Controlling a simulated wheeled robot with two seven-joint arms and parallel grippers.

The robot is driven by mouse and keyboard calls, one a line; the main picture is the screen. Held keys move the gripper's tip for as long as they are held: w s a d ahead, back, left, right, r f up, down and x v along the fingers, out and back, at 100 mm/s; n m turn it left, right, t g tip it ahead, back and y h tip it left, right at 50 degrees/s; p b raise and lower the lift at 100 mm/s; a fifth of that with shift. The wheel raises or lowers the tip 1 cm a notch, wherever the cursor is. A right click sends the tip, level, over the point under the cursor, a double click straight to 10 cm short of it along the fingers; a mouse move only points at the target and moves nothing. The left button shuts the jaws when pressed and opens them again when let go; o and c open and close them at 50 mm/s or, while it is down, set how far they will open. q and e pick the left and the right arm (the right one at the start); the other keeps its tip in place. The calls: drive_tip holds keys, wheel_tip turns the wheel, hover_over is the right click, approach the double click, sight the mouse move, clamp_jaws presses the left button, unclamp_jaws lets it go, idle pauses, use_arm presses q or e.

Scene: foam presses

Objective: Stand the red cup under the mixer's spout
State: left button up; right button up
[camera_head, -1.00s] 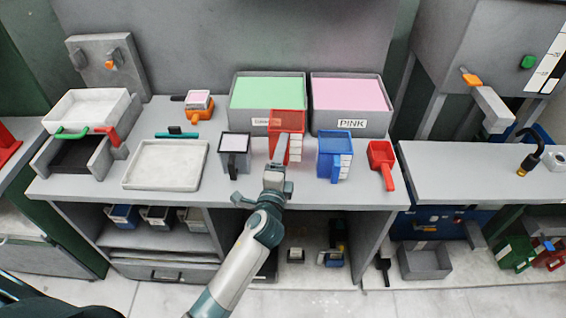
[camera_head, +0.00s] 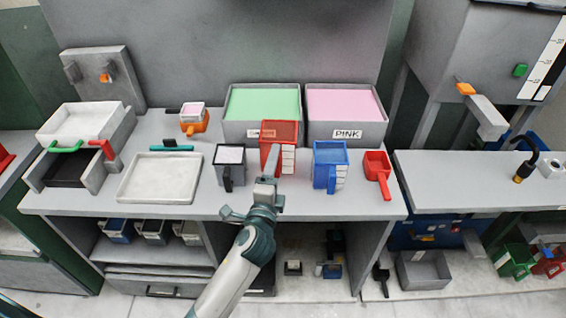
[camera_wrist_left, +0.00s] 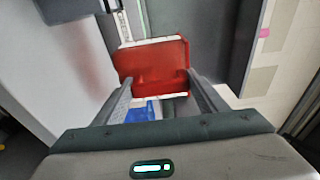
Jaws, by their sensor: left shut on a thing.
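The red cup (camera_head: 279,132) is held in front of the green and pink bins in the head view, between the grey and blue cups. It appears raised above the bench, but the height is hard to judge. My left gripper (camera_head: 271,165) is shut on it; the wrist view shows the cup (camera_wrist_left: 152,66) between both fingers. The mixer (camera_head: 462,45) stands at the upper right, with a slanted grey spout (camera_head: 488,117) under an orange piece. The spout is far to the right of the cup. My right gripper is not in view.
The bench holds a grey cup (camera_head: 230,157), a blue cup (camera_head: 330,160), a red scoop (camera_head: 377,170) and a white tray (camera_head: 160,177). The pink bin (camera_head: 346,131) stands behind. A lower counter (camera_head: 460,180) on the right has clear room and a black hooked tool (camera_head: 528,158).

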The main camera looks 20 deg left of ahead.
use_arm(q)
drive_tip(key=s+a+m+h+b, duration=0.1)
drive_tip(key=s+b, duration=0.5)
drive_tip(key=s, duration=1.2)
drive_tip(key=shift+f+h, duration=0.25)
drive_tip(key=shift+h, duration=0.35)
drive_tip(key=shift+d, duration=0.1)
